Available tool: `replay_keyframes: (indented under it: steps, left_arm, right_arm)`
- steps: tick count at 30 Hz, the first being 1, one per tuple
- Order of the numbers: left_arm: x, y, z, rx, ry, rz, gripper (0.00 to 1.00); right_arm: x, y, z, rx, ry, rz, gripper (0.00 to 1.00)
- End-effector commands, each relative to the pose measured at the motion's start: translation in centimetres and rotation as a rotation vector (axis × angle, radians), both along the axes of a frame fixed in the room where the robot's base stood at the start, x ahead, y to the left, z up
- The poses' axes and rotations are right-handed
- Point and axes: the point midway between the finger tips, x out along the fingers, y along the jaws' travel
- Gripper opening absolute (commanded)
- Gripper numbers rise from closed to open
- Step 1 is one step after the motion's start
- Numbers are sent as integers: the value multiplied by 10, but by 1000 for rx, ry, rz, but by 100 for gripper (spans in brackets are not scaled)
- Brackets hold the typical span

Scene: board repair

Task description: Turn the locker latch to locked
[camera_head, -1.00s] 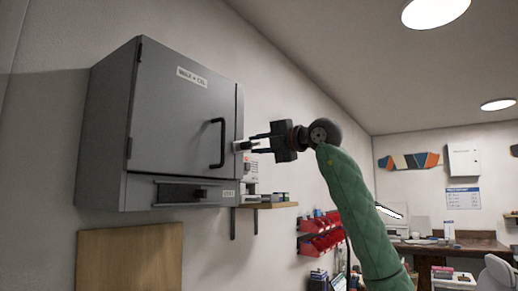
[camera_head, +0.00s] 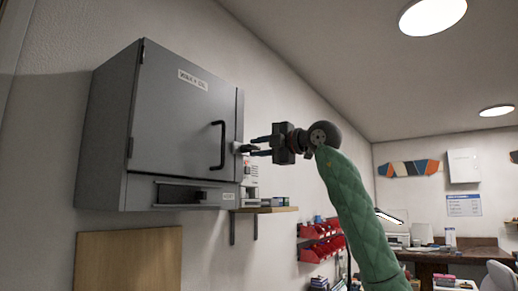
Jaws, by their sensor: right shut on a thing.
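The grey locker (camera_head: 172,120) hangs on the left wall with its door closed and a black bar handle (camera_head: 222,146) at the door's right side. A small pale latch (camera_head: 237,148) sits at the locker's right edge, just right of the handle. My right gripper (camera_head: 250,147) reaches in from the right, its two dark fingers shut on the latch. The fingers partly cover the latch, so its exact angle is hard to tell. My left gripper is not in view.
Below the locker door is a dark slot with a small knob (camera_head: 200,195). A wooden shelf (camera_head: 268,210) with small boxes is below my gripper. Red bins (camera_head: 320,240) hang further right. A wooden board (camera_head: 128,262) leans below the locker. A workbench (camera_head: 465,255) stands far right.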

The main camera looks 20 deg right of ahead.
Motion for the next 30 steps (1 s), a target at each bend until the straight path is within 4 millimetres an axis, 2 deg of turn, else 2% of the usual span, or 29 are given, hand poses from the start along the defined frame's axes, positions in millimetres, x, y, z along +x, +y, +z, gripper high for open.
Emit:
replay_keyframes:
  steps: [3,4,5,16,30]
  left_arm:
    - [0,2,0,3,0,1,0]
    - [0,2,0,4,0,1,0]
    - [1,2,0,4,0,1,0]
    - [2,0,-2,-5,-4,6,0]
    - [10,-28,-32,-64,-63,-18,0]
  right_arm:
    - [0,-1,1,1,0,-2,0]
    - [0,-1,1,1,-1,-2,29]
    - [0,-1,1,1,-1,-2,31]
    - [-5,-5,-1,0,-1,-2,31]
    - [-54,-45,-1,1,-2,-3,31]
